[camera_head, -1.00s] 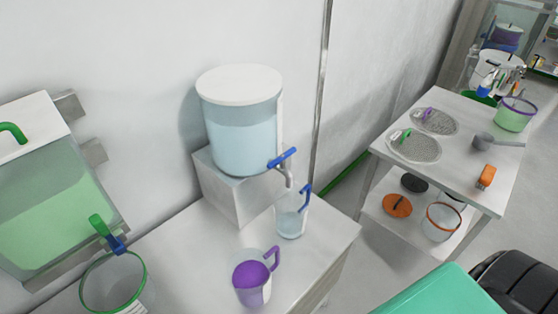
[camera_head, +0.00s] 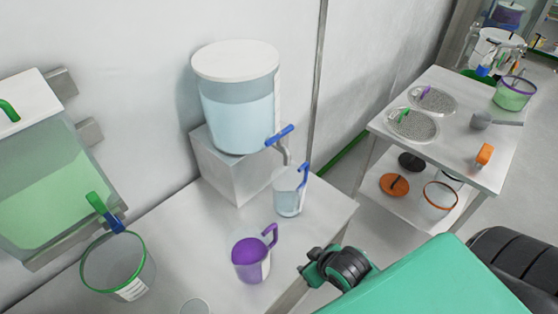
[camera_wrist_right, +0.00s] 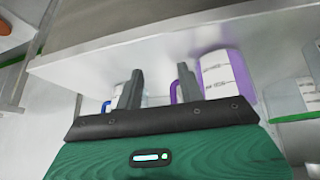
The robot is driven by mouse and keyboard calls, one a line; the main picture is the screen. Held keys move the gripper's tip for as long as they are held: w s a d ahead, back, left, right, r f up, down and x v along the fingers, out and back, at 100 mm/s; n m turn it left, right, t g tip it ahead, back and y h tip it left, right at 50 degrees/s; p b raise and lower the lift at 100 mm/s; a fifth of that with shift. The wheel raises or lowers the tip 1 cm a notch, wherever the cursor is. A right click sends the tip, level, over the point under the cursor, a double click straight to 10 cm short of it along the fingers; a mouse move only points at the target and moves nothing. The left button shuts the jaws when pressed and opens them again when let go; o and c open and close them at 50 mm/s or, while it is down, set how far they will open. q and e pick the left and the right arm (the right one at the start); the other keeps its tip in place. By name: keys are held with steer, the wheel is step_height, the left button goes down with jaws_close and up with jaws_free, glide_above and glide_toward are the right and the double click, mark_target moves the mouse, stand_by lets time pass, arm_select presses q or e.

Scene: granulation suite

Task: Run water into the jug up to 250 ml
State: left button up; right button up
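The clear jug (camera_head: 288,196) with a blue handle stands upright on the bench under the tap spout. Pale blue shows in its lower part; I cannot read its marks. The blue tap lever (camera_head: 280,135) sits above the spout of the water tank (camera_head: 238,112), which is on a metal block. My right gripper (camera_head: 312,270) is at the bench's front right edge, apart from the jug and tap. In the right wrist view, the right gripper's fingers (camera_wrist_right: 160,86) are spread with nothing between them. The clear jug (camera_wrist_right: 118,98) is partly hidden there. My left gripper is not in view.
A purple-handled jug (camera_head: 250,264) with purple contents stands in front of the clear jug. A green-rimmed container (camera_head: 118,270) is at left under the green tank (camera_head: 50,180). The bench (camera_head: 180,225) has free room between them. A side table (camera_head: 455,140) stands at right.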

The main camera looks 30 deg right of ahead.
steer(key=w+d+r+n+t+y, duration=0.2)
steer(key=w+d+r+t+y, duration=0.3)
steer(key=w+r, duration=0.5)
steer(key=n+t+y, duration=0.1)
steer(key=t+y, duration=0.2)
steer(key=t, duration=0.2)
glide_toward(279, 145)
steer(key=p+x, duration=0.1)
steer(key=x, duration=0.1)
steer(key=p+x, duration=0.1)
steer(key=x, duration=0.2)
steer(key=r+p+x, duration=0.1)
steer(key=x, duration=0.2)
steer(key=shift+w+d, duration=0.25)
steer(key=shift+w, duration=0.2)
steer(key=shift+p+x, duration=0.5)
steer(key=shift+x, duration=0.5)
steer(key=shift+f, duration=0.15)
